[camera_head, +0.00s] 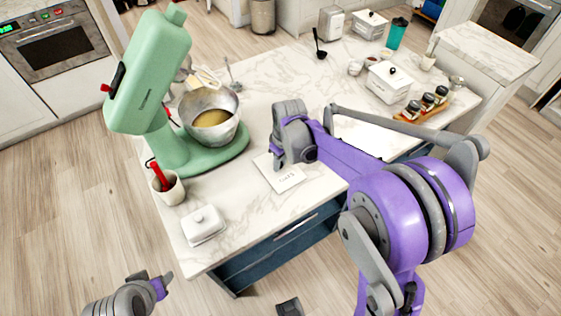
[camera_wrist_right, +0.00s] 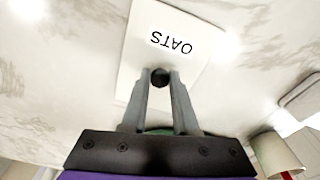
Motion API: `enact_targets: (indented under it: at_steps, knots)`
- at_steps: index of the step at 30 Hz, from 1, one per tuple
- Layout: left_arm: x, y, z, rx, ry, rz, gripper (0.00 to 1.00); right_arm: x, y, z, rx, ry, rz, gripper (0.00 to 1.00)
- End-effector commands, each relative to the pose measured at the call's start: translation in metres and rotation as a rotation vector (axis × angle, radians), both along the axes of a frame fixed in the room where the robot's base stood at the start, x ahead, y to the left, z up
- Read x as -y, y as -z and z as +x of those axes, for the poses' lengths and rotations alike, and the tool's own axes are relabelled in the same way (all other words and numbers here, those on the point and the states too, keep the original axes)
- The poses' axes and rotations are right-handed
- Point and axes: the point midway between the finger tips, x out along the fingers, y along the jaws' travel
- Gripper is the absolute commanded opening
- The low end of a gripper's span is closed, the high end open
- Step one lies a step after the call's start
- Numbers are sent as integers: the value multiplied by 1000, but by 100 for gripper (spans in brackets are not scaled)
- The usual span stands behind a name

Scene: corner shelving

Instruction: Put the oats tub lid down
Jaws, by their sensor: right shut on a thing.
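The oats tub lid (camera_wrist_right: 150,60) is a white square plate with a black knob, marked OATS. My right gripper (camera_wrist_right: 161,82) is shut on the knob in the right wrist view. In the head view the lid (camera_head: 284,180) shows at the front of the marble counter, partly hidden by my right gripper (camera_head: 277,153). It looks flat and close to the counter; I cannot tell whether it touches. My left gripper (camera_head: 163,282) is low at the left, off the counter and away from the lid; its jaw opening is unclear.
A green stand mixer (camera_head: 150,80) with a metal bowl (camera_head: 228,100) stands left of the lid. A white butter dish (camera_head: 203,224) and a utensil cup (camera_head: 170,190) are at the front left. White canisters (camera_head: 388,84) and spice jars (camera_head: 427,101) stand at the right. Bare marble surrounds the lid.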

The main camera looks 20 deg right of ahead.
Motion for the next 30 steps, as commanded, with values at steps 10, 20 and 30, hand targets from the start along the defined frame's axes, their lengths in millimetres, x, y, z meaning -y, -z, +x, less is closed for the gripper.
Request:
enact_targets:
  at_steps: [10,20,30]
  knots:
    - [0,3,-1,-1,0,0,50,0,3,0,0,0,0,39]
    - [0,2,-1,-1,0,0,50,0,2,0,0,0,0,58]
    - [0,-3,1,1,0,0,50,2,-33,-4,0,1,0,58]
